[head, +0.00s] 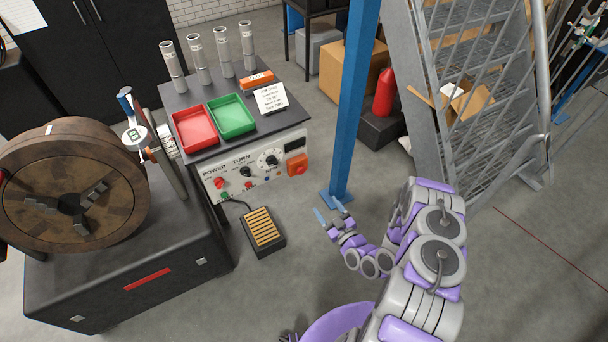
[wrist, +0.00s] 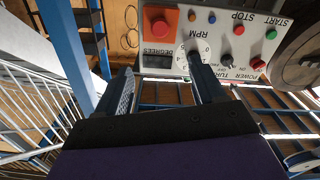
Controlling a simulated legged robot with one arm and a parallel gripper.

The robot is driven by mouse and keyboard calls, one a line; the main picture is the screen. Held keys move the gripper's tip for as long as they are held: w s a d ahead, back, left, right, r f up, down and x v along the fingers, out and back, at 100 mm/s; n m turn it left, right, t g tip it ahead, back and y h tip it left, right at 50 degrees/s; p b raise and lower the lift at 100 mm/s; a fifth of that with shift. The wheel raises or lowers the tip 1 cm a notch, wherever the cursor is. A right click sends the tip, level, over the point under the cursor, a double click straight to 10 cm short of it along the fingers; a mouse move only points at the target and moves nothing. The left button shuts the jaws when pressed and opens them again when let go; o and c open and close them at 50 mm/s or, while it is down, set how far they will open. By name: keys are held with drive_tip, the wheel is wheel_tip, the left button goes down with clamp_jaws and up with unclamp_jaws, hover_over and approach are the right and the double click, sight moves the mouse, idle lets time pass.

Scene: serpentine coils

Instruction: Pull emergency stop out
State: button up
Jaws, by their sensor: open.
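The emergency stop is a red round button on an orange-red square plate (head: 297,165) at the right end of the white control panel (head: 252,176). In the wrist view, the panel lettering appears upside down and the emergency stop (wrist: 160,25) is at the top, left of centre. I cannot tell whether the button is pressed in. My gripper (head: 330,211) is open and empty, in front of and to the right of the panel, apart from the button. In the wrist view, its two fingers (wrist: 162,70) are spread and point toward the panel, below the button.
A blue post (head: 352,90) stands just right of the panel. A foot pedal (head: 265,232) lies on the floor below it. A large chuck machine (head: 75,190) is at left. Red (head: 195,127) and green trays (head: 231,116) sit on top. Floor around my arm is clear.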

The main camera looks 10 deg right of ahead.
sight(301, 172)
drive_tip(key=b+x, duration=0.3)
drive_tip(key=x, duration=1.4)
drive_tip(key=shift+c, duration=0.5)
clamp_jaws()
